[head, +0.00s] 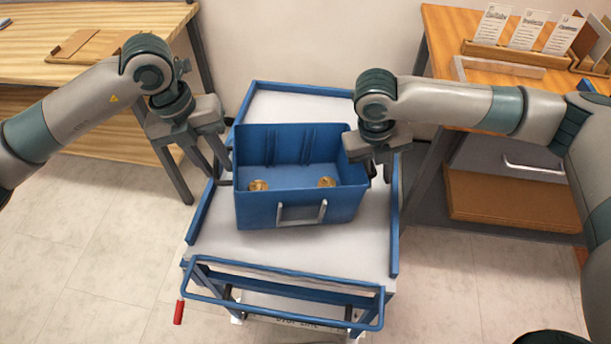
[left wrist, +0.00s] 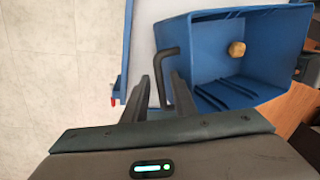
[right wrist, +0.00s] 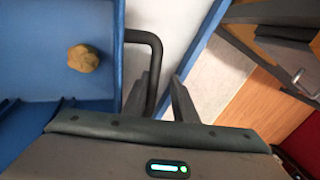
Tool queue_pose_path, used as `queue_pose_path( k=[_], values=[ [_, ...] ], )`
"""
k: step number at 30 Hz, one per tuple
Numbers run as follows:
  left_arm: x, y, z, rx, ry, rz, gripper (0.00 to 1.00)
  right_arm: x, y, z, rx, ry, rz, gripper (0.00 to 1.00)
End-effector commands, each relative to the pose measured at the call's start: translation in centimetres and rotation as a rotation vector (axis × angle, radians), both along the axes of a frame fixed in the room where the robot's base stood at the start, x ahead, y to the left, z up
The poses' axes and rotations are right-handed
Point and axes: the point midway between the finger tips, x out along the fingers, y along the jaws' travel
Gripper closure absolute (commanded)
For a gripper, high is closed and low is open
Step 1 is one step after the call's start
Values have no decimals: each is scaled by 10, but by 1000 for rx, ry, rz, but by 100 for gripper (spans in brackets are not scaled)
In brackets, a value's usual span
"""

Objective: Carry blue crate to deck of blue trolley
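The blue crate (head: 300,212) sits upright on the pale deck (head: 362,232) of the blue trolley (head: 394,240), apparently resting on it. Brass-coloured pieces (head: 326,182) lie inside. My left gripper (head: 222,173) is at the crate's left side. In the left wrist view, its fingers are apart with the dark side handle (left wrist: 162,62) between them. My right gripper (head: 379,177) is at the crate's right side. In the right wrist view, its fingers stand apart either side of the other dark handle (right wrist: 154,65). Gaps show beside both handles.
The trolley has low blue side rails and a blue push bar (head: 280,305) at the near end. A wooden table (head: 60,25) stands at the left. Another table (head: 440,28) with cards and a rack is at the right. The tiled floor at the left is clear.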

Motion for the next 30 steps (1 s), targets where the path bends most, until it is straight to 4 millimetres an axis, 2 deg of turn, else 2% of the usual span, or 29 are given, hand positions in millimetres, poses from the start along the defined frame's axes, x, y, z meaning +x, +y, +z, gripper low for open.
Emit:
queue_pose_path(
  k=[3, 9, 23, 30],
  values=[
    [1, 2, 16, -3, -3, 0, 72, 0, 0, 0, 0, 0, 1, 72],
    [0, 6, 29, 1, -1, 1, 72, 0, 0, 0, -1, 1, 0, 72],
    [0, 7, 30, 3, 1, 2, 72, 0, -1, 1, -2, 1, -1, 72],
    [0, 8, 30, 3, 1, 2, 72, 0, 3, 17, -1, -1, 0, 72]
  ],
)
